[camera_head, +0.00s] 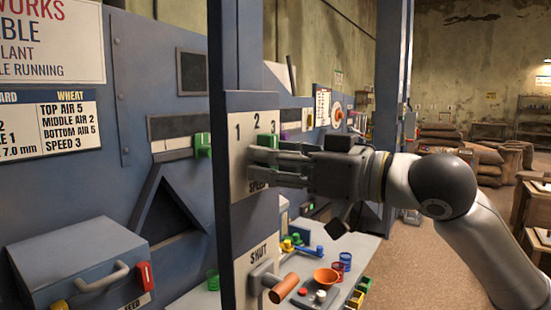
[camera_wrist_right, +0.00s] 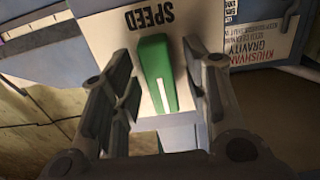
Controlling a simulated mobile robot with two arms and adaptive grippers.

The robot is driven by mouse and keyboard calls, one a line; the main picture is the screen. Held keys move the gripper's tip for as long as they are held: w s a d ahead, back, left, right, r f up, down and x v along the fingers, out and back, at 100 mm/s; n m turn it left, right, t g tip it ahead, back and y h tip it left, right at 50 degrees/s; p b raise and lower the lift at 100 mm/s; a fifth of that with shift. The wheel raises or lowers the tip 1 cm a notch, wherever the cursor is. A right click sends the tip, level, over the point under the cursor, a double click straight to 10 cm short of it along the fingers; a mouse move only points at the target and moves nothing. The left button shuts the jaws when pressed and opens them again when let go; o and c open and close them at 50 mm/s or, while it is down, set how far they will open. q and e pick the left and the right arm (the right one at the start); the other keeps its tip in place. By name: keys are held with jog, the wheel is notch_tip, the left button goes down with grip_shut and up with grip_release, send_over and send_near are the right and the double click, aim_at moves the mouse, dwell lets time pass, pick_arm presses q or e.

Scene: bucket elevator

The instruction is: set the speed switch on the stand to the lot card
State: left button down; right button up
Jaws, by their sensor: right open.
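The speed switch plate (camera_head: 238,130) on the blue post carries the numbers 1, 2, 3 and the word SPEED. Its green knob (camera_head: 266,141) is partly hidden by my right gripper (camera_head: 265,162) in the head view. In the right wrist view, the green knob (camera_wrist_right: 156,72) with a white line stands between the two spread fingers of my right gripper (camera_wrist_right: 165,95), with gaps at both sides. The line points away from the word SPEED, roughly straight; the numbers are out of that view. The lot card (camera_head: 68,125) for wheat reads SPEED 3. My left gripper is not in view.
A lever with an orange handle (camera_head: 284,288) sits below on the same post, under SHUT. A green slider knob (camera_head: 203,145) is left of the post. A blue-grey feed box (camera_head: 80,265) is at lower left.

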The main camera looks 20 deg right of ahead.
grip_shut()
pick_arm(q)
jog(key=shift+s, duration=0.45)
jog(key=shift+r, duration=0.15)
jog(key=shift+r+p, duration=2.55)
jog(key=shift+p, duration=0.2)
pick_arm(e)
jog(key=shift+s+a+r+m, duration=0.1)
jog(key=shift+m, duration=4.4)
grip_release()
